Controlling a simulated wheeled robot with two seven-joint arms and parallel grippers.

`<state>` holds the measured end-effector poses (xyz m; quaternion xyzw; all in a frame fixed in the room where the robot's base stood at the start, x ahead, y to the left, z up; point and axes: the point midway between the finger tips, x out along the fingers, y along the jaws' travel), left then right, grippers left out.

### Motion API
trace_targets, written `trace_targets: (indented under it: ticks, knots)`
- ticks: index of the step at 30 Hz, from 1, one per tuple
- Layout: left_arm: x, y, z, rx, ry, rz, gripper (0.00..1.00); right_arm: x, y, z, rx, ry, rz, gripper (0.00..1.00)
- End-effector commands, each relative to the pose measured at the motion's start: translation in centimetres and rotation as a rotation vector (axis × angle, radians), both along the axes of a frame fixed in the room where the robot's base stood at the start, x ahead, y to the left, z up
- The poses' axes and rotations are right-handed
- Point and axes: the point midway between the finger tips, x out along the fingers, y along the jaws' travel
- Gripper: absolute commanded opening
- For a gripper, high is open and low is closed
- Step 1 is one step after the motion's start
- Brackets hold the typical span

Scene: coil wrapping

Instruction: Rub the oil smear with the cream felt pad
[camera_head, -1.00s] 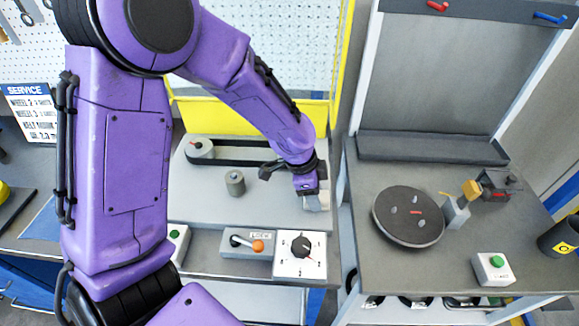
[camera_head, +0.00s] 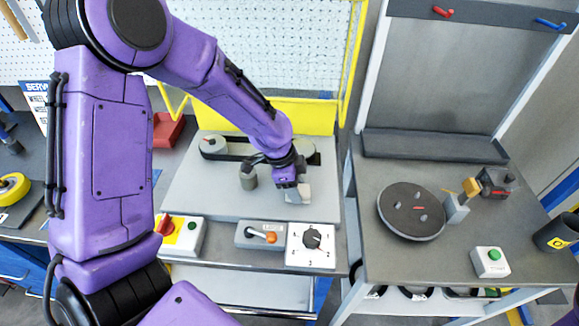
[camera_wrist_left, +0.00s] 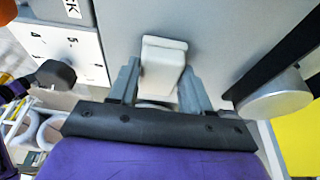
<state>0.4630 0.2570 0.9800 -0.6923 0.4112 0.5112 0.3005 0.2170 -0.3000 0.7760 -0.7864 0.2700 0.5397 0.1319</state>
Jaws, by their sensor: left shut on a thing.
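My left gripper (camera_head: 297,187) is shut on the cream felt pad (camera_head: 304,193). It holds the pad low over the right part of the grey machine plate (camera_head: 220,208). In the left wrist view the pad (camera_wrist_left: 163,62) sticks out as a pale block between the two grey fingers of the left gripper (camera_wrist_left: 160,88). I cannot tell whether the pad touches the plate. I cannot make out the oil smear; the arm and pad may hide it. My right gripper is not in view.
A belt drive with a grey pulley (camera_head: 212,145) runs along the back of the plate. A grey cylinder (camera_head: 248,178) stands left of the gripper. A lever box (camera_head: 262,236) and dial box (camera_head: 311,246) sit in front. A dark turntable (camera_head: 411,211) is on the right bench.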

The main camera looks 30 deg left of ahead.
Motion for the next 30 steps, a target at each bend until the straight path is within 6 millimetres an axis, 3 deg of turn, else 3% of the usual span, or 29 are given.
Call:
trace_targets:
  ticks: [1,14,21,30]
  knots:
    - [0.1,0.1,2.1,0.002,-0.008,-0.001,0.24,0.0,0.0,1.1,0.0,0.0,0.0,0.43]
    - [0.2,-0.1,5.6,0.002,-0.005,-0.004,0.24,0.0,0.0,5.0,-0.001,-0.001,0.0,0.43]
    - [0.4,-0.5,7.3,0.001,-0.007,-0.011,0.24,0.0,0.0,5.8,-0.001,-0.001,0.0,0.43]
    - [0.4,-0.6,7.6,0.001,-0.005,-0.012,0.24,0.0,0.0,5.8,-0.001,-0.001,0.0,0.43]
